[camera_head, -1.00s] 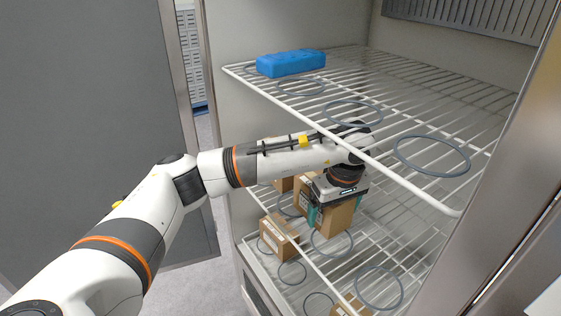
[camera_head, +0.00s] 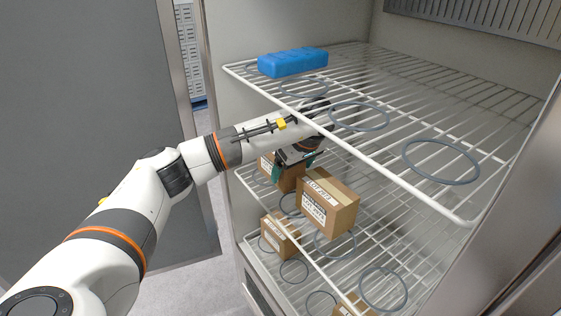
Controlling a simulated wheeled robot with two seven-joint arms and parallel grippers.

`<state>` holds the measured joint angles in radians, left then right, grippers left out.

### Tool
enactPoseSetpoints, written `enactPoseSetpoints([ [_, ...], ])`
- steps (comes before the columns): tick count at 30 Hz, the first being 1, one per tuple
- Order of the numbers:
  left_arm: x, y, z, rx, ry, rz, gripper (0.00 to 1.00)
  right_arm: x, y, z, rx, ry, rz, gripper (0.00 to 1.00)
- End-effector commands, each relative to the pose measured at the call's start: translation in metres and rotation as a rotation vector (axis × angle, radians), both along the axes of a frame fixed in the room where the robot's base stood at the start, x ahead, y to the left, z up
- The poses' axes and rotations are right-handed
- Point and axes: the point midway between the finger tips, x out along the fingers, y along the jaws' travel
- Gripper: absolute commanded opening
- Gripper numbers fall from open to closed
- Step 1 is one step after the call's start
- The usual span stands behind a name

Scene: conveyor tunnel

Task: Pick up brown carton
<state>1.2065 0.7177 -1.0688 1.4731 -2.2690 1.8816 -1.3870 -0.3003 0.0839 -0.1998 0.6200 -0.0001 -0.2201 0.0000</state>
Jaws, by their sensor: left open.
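Several brown cartons are in the shelving cabinet. A large one with a white label (camera_head: 327,203) stands on the middle wire shelf. Another carton (camera_head: 288,178) sits behind it to the left, partly hidden by my left gripper. A smaller carton (camera_head: 280,236) is lower down to the left, and part of one more (camera_head: 352,306) shows at the bottom edge. My left gripper (camera_head: 293,170) points down at the rear left carton, its teal fingers open on either side of that carton's top. Contact cannot be told. My right gripper is not in view.
A blue block (camera_head: 292,62) lies on the upper wire shelf (camera_head: 420,95), whose front bar runs close over my left forearm. Grey rings (camera_head: 441,161) lie on the shelves. A cabinet side wall stands at the right, a grey door panel (camera_head: 90,110) at the left.

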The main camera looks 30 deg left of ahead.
Motion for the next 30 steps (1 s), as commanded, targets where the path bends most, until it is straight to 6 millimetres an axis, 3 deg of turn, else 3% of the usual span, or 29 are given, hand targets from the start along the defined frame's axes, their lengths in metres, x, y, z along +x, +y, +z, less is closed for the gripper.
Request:
enactPoseSetpoints([
  [7,0.013,0.038,0.001,0.001,0.002,0.004,0.89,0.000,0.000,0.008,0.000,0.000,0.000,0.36],
  [11,0.014,0.039,-0.010,0.001,0.003,0.000,0.89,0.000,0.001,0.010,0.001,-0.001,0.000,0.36],
  [17,0.014,0.039,-0.011,0.000,0.001,0.000,0.89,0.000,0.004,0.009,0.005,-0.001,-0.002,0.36],
  [30,0.015,0.039,-0.010,0.000,-0.002,0.001,0.24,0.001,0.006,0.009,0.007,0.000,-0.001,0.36],
])
